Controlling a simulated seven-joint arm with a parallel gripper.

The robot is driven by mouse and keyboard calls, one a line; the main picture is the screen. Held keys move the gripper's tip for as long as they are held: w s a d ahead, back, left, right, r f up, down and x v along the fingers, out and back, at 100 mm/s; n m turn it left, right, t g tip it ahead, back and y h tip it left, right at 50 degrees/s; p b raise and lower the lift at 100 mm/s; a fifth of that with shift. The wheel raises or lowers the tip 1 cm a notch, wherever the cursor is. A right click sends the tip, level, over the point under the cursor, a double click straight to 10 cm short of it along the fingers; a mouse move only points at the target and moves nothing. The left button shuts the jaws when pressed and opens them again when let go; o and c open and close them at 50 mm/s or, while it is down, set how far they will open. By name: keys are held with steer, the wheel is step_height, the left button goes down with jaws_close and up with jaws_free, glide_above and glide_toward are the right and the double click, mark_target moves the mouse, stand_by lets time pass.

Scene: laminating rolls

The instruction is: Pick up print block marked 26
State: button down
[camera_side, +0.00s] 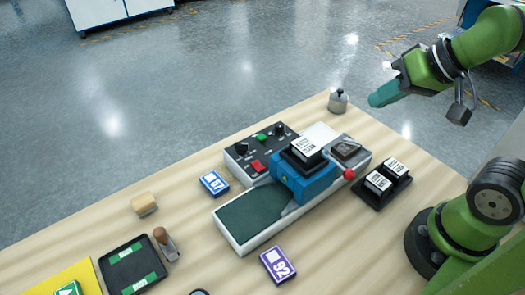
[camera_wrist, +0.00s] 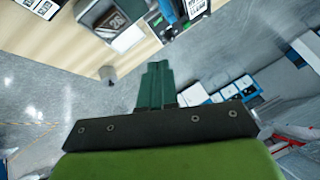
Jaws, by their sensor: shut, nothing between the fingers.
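A dark print block (camera_wrist: 113,21) shows in the wrist view with a pale marking that looks like 26. It sits on the grey bed at the machine's end. In the side view this dark block (camera_side: 346,149) lies at the right end of the blue and white machine (camera_side: 247,222), its marking too small to read. My gripper (camera_side: 375,100) is high at the upper right of the side view, well away from the block. Its green fingers (camera_wrist: 157,66) are together with nothing between them.
Two white-labelled blocks stand on a black tray (camera_side: 371,197) right of the machine. A red-knobbed lever (camera_side: 348,174) is close to the dark block. A metal weight (camera_side: 338,101) stands near the table's far corner. Blue (camera_side: 213,183) and purple (camera_side: 277,264) number cards lie on the table.

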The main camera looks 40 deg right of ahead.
steer(key=c, duration=1.8)
jaws_free()
steer(key=o, duration=1.4)
